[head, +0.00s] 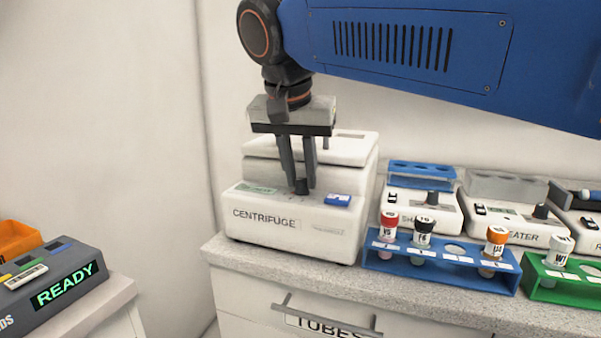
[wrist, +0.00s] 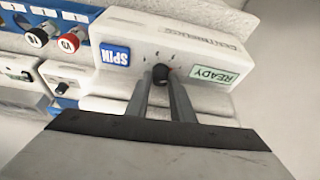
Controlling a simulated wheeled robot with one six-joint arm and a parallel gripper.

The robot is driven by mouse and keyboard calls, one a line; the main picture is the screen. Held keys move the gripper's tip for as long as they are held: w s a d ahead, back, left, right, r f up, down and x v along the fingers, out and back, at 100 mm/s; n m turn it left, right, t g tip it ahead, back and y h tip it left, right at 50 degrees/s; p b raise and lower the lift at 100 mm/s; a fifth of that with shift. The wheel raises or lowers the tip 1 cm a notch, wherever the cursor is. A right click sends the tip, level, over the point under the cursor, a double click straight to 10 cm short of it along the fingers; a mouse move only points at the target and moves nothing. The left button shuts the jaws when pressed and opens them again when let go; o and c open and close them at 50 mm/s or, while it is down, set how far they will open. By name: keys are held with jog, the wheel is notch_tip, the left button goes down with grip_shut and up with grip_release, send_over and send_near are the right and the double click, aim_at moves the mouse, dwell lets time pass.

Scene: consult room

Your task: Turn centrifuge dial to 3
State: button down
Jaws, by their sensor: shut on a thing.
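The white centrifuge (head: 302,218) stands on the counter at the middle of the head view, its name on the front face. Its black dial (head: 301,186) sits on the sloped front panel, between a green display and a blue button. In the wrist view the dial (wrist: 160,73) lies between a blue SPIN button (wrist: 115,56) and a green READY display (wrist: 213,76). My gripper (head: 301,188) points down from above and is shut on the dial, one finger on each side. Small marks show around the dial, but I cannot read its setting.
A blue rack (head: 440,272) with several capped tubes stands right of the centrifuge, and a green rack (head: 575,292) is beyond it. A shaker (head: 422,206) and a heater (head: 515,224) stand behind them. A grey READY device (head: 60,283) is at lower left.

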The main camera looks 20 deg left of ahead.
jog(key=shift+n, duration=0.3)
jog(key=c, duration=1.6)
grip_release()
jog(key=shift+o, duration=0.2)
jog(key=v, duration=1.7)
jog(key=shift+s+d+r, duration=0.15)
jog(key=shift+d, duration=0.05)
